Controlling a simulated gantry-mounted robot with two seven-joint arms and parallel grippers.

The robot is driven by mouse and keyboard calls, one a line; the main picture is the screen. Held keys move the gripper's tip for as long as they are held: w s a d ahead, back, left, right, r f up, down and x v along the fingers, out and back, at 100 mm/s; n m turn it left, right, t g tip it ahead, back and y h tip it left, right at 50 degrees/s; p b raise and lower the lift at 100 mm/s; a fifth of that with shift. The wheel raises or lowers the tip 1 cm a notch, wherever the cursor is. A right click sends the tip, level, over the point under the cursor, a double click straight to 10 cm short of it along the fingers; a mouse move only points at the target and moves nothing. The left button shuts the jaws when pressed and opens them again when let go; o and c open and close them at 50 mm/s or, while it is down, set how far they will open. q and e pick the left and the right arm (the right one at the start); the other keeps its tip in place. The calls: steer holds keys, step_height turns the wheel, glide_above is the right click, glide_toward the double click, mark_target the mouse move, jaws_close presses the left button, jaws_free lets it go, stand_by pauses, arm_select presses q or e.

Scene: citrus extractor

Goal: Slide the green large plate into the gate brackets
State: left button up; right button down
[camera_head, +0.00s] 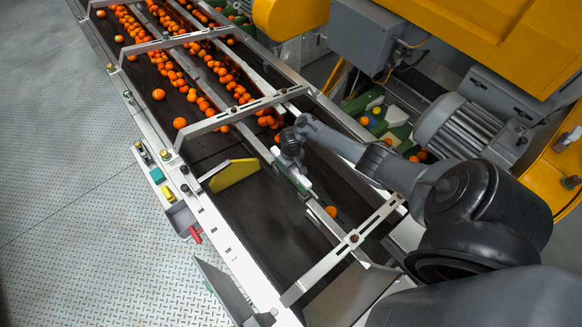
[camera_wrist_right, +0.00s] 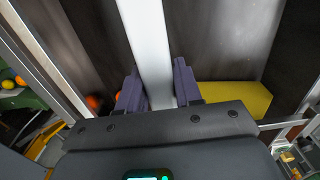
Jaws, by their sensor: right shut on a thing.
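My right gripper (camera_head: 291,165) is low over the conveyor, beside the middle divider rail. In the right wrist view its two dark fingers (camera_wrist_right: 159,92) are closed on either side of a pale grey bar (camera_wrist_right: 150,45). A yellow plate (camera_head: 234,174) stands slanted in the left lane, apart from the gripper. It also shows in the right wrist view (camera_wrist_right: 235,98). My left gripper is not in view.
Metal crossbars (camera_head: 235,115) span the conveyor above and below the gripper. Many oranges (camera_head: 205,105) crowd the upper lanes; a single orange (camera_head: 331,211) lies below the gripper. A motor (camera_head: 468,130) stands at right. The left lane's lower belt (camera_head: 255,225) is clear.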

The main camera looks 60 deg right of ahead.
steer(key=shift+p, duration=0.3)
stand_by(0.7)
stand_by(0.7)
steer(key=shift+p, duration=0.3)
stand_by(0.3)
stand_by(0.4)
steer(key=shift+f, duration=0.1)
steer(key=shift+f+b, duration=0.5)
steer(key=shift+f, duration=0.3)
steer(key=shift+f+b, duration=0.7)
steer(key=shift+f, duration=0.25)
steer(key=shift+f+b, duration=0.6)
steer(key=shift+f, duration=0.2)
steer(key=shift+f+b, duration=0.75)
steer(key=shift+f, duration=0.15)
